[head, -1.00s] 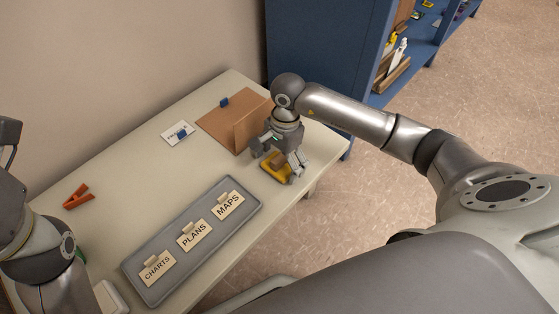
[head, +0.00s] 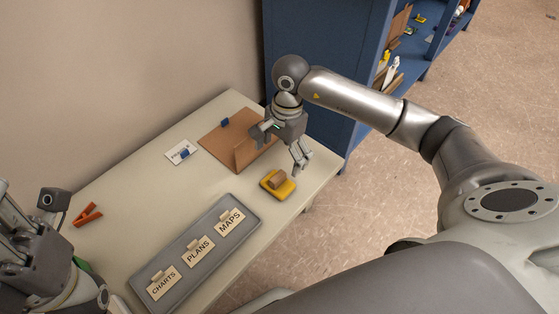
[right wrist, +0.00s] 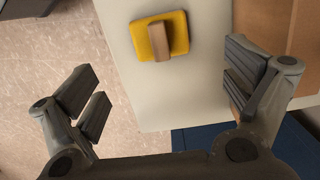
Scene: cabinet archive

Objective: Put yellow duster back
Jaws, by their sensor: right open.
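The yellow duster (head: 270,190) lies on the right end of the table, a flat yellow pad with a brown block handle (head: 278,179) on top. My right gripper (head: 285,150) is raised above and behind it, open and empty. In the right wrist view the duster (right wrist: 144,38) lies on the table beyond the space between the spread fingers of my right gripper (right wrist: 165,95), not touching them. My left gripper (head: 15,240) is at the lower left, partly cut off by the frame; its jaw state is unclear.
A grey tray (head: 170,300) with CHARTS, PLANS and MAPS cards lies along the table's front. A brown folder (head: 212,139), a white card (head: 180,152) and an orange clip (head: 87,214) are also on the table (head: 140,205). A blue cabinet (head: 335,60) with filled shelves stands behind.

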